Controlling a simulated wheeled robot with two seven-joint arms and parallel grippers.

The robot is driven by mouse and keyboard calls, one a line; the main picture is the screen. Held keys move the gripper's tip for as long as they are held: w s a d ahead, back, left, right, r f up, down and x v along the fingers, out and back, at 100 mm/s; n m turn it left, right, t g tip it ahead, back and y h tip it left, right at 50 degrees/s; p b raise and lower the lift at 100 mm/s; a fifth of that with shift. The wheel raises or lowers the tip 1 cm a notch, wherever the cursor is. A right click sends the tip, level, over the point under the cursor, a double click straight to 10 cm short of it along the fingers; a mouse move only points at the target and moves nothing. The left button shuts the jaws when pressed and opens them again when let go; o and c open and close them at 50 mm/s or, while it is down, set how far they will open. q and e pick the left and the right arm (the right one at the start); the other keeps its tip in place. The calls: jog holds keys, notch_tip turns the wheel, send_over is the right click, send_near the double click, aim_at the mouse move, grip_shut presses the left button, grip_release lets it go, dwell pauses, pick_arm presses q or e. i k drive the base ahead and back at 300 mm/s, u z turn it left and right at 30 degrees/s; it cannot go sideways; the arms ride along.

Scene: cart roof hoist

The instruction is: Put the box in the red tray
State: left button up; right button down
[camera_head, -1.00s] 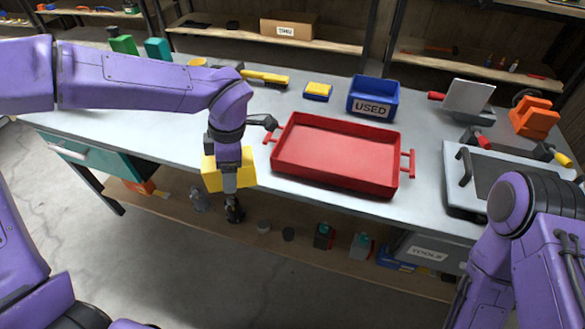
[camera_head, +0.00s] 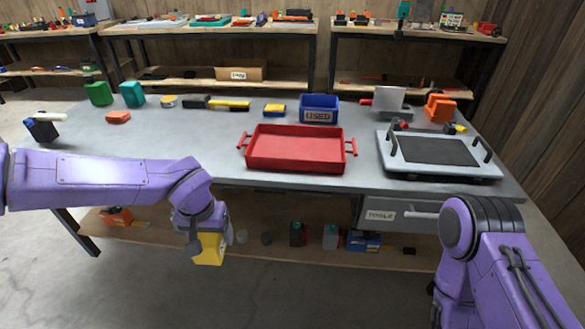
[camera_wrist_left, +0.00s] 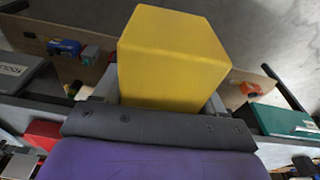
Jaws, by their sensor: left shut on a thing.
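The yellow box (camera_head: 209,248) is held by my left gripper (camera_head: 203,232) in front of the workbench, below the level of its top. In the left wrist view the box (camera_wrist_left: 172,55) fills the middle, and the fingers beside it are mostly hidden. The red tray (camera_head: 297,164) lies on the bench top near the front edge, to the right of and above the box in the picture. It looks empty, with a handle at each end. My right arm is at the lower right, and its gripper cannot be made out.
A blue bin marked USED (camera_head: 319,108) and a yellow-and-blue sponge (camera_head: 274,110) stand behind the tray. A flat framed panel with black handles (camera_head: 437,152) lies to its right. The bench's front edge (camera_head: 240,184) lies between box and tray.

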aim_at(290, 150)
jog(key=k, duration=0.75)
jog(key=z, duration=0.6)
jog(key=i, duration=1.45)
jog(key=u, duration=0.5)
